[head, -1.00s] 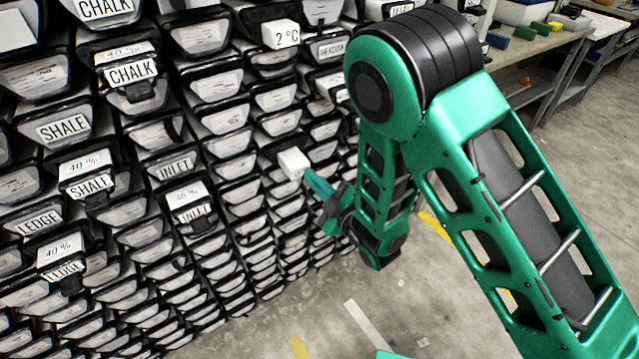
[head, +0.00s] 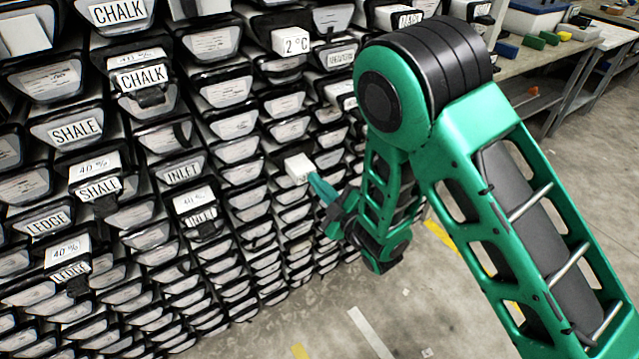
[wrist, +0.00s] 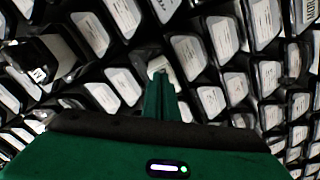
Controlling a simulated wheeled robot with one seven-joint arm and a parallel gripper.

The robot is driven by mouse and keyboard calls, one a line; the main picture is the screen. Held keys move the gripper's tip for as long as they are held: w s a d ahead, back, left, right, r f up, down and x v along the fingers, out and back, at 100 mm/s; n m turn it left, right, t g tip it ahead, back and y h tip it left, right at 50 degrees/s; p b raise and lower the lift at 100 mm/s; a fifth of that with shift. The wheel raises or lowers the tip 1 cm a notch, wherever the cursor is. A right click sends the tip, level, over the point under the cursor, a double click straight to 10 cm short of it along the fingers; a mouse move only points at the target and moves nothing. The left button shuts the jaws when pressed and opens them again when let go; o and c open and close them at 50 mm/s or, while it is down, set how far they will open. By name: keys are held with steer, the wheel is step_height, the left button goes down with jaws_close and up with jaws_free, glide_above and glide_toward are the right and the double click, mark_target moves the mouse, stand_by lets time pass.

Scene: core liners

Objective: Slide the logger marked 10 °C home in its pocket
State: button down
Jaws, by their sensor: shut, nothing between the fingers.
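A white block-shaped logger (head: 298,168) sticks out from the rack front in the head view. Its marking is not legible, so I cannot confirm that it reads 10 °C. My gripper (head: 313,181) is shut and empty, with its green fingertips right at the near face of this block. In the wrist view the closed fingers (wrist: 161,82) point at the pale block (wrist: 160,67), which they partly cover. The fingertips look in contact or nearly so; I cannot tell which. The pocket around the block is mostly hidden.
Another white logger marked 2 °C (head: 291,40) stands out higher on the rack. A bench (head: 545,45) stands at the back right. The floor (head: 430,310) at lower right is open.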

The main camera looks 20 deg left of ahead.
steer(key=shift+x, duration=0.95)
steer(key=shift+d, duration=0.15)
steer(key=v, duration=1.3)
steer(key=shift+d, duration=0.15)
